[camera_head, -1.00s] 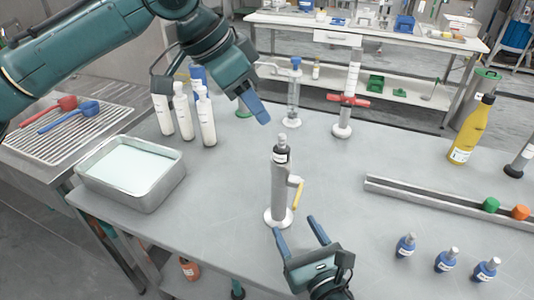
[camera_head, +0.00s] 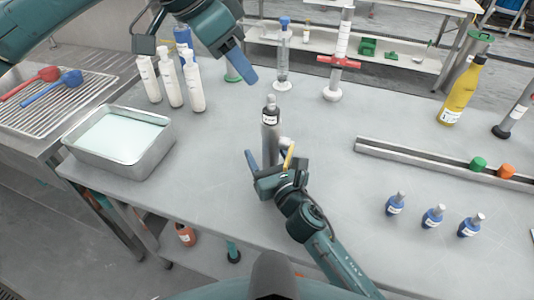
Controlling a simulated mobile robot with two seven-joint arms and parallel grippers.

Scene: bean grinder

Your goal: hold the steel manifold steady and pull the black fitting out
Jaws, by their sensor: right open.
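The steel manifold (camera_head: 270,142) stands upright on the grey table, a cylinder with a yellow lever (camera_head: 289,157) on its right side. The black fitting (camera_head: 271,112) with a grey tip sits upright at its top. My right gripper (camera_head: 271,164) is open at the manifold's lower part, with one blue finger on its left and the other side near the lever. It hides the manifold's base, and I cannot tell if it touches. My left gripper (camera_head: 250,80) hangs above and left of the fitting, apart from it. Its fingers overlap in view, so its opening is unclear.
A metal tray (camera_head: 83,158) and several white bottles (camera_head: 172,82) stand to the left. A metal rail (camera_head: 430,164) with a green and an orange knob lies right. Three small blue bottles (camera_head: 433,217) stand front right. A red-handled column (camera_head: 337,62) stands behind.

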